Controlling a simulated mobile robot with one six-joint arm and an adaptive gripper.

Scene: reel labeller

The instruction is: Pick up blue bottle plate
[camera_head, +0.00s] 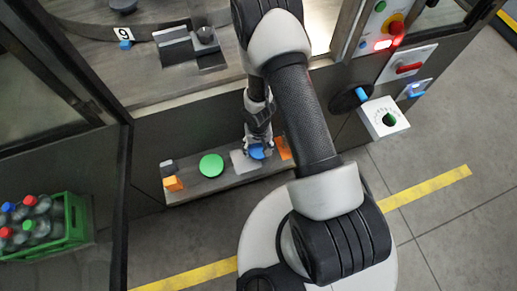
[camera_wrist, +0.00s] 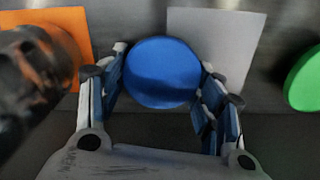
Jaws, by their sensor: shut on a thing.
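The blue bottle plate (camera_wrist: 162,73) is a round blue disc between my gripper's fingers (camera_wrist: 160,85) in the wrist view. My gripper is shut on it, with a finger against each side. In the head view, the blue plate (camera_head: 257,152) shows at the end of my gripper (camera_head: 258,143), over the grey shelf (camera_head: 225,184) in front of the machine. My arm comes down from above and hides part of the shelf's right end. I cannot tell whether the plate touches the shelf.
A green disc (camera_head: 211,165) lies on the shelf to the left, beside a light grey square (camera_head: 243,161). A green crate (camera_head: 73,222) of bottles stands at lower left.

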